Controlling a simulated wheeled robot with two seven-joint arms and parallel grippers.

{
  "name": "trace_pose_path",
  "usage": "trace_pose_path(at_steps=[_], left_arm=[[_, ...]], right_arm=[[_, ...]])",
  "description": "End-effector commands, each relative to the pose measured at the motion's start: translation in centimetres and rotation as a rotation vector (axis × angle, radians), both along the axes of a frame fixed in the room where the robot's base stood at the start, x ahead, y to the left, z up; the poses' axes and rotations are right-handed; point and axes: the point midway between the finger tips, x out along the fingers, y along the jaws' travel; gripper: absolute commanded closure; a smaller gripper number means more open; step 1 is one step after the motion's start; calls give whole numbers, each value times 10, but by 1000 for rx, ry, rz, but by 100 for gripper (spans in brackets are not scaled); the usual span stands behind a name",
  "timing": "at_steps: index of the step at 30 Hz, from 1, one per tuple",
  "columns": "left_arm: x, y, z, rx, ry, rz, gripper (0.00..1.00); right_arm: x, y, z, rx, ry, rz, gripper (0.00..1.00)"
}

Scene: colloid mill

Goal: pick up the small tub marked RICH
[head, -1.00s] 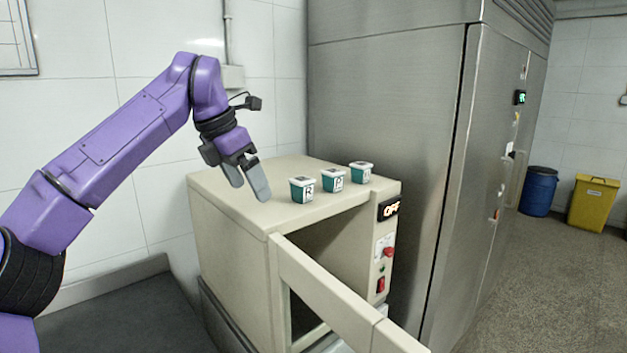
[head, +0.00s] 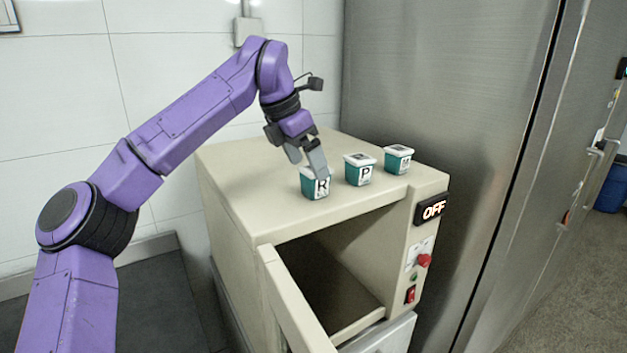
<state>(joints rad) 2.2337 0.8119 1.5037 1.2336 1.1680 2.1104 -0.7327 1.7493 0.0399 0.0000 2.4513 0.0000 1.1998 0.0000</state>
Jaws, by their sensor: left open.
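Three small white-lidded green tubs stand in a row on top of the beige machine. The nearest, leftmost tub (head: 316,187) shows a letter that looks like R; no full word RICH can be read. The middle tub (head: 358,172) shows a P. The mark on the far right tub (head: 398,160) is too small to read. My left gripper (head: 307,163) is open, pointing down at the leftmost tub. Its fingers hide most of that lid; I cannot tell whether they touch it. My right gripper is not in view.
A tall steel cabinet (head: 450,90) stands close behind the tubs on the right. A tiled wall is behind on the left.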

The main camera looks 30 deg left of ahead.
Motion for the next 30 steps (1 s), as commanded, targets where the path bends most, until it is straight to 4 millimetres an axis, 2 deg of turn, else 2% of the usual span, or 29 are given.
trace_pose_path(at_steps=[4,7,15,16,21,22,30], left_arm=[[17,-4,-26,1,13,-1,8],[24,-7,-42,1,12,-2,8],[26,-8,-49,1,8,0,8],[26,-8,-49,1,8,0,12],[26,-8,-49,1,9,0,67],[26,-8,-49,1,9,0,70],[26,-8,-49,2,10,1,70]], right_arm=[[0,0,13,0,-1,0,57],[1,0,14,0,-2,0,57],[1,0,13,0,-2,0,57],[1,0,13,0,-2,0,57],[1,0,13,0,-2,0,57],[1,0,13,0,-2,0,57],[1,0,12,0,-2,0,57]])
